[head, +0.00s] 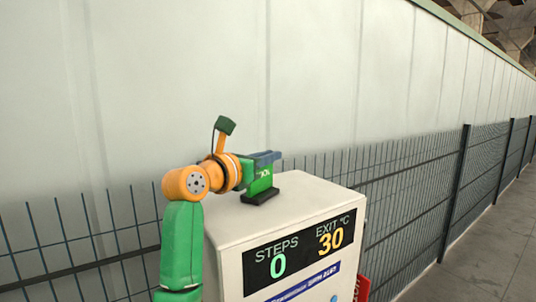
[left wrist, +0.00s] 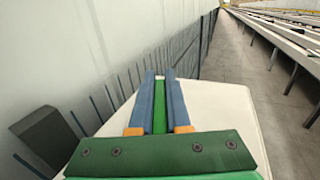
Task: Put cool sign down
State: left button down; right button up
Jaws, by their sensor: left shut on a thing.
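The cool sign (head: 262,180) is a small green upright plate with white lettering on a dark base. It is upright over the top of the white cabinet (head: 305,192). Its base appears at the top surface, but I cannot tell whether it touches or hangs just above. My left gripper (head: 268,156) is shut on the sign's upper part, coming from the left. In the left wrist view, the sign's green top edge (left wrist: 159,118) runs between the two blue-grey fingers (left wrist: 160,77). Fingers hide part of the sign. My right gripper is in neither view.
The cabinet's front display (head: 300,250) reads STEPS 0 and EXIT °C 30. A dark wire fence (head: 420,175) and a pale wall stand behind. A red object (head: 362,288) shows beside the cabinet's right side. The cabinet top right of the sign is clear.

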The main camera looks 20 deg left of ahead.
pick_arm(q)
jog(key=shift+w+d+f, duration=0.1)
jog(key=shift+f, duration=0.05)
jog(key=c, duration=0.9)
grip_release()
jog(key=b+v, duration=0.3)
jog(key=shift+s+f, duration=0.2)
jog(key=shift+s, duration=0.15)
jog(key=b+v, duration=0.1)
jog(key=v, duration=0.1)
jog(key=b+v, duration=0.1)
jog(key=v, duration=0.2)
jog(key=b+v, duration=0.1)
jog(key=v, duration=0.1)
jog(key=shift+s+r, duration=0.2)
jog(key=shift+r, duration=0.15)
jog(key=shift+s+a, duration=0.2)
jog(key=shift+s, duration=0.3)
jog(key=shift+r, duration=0.1)
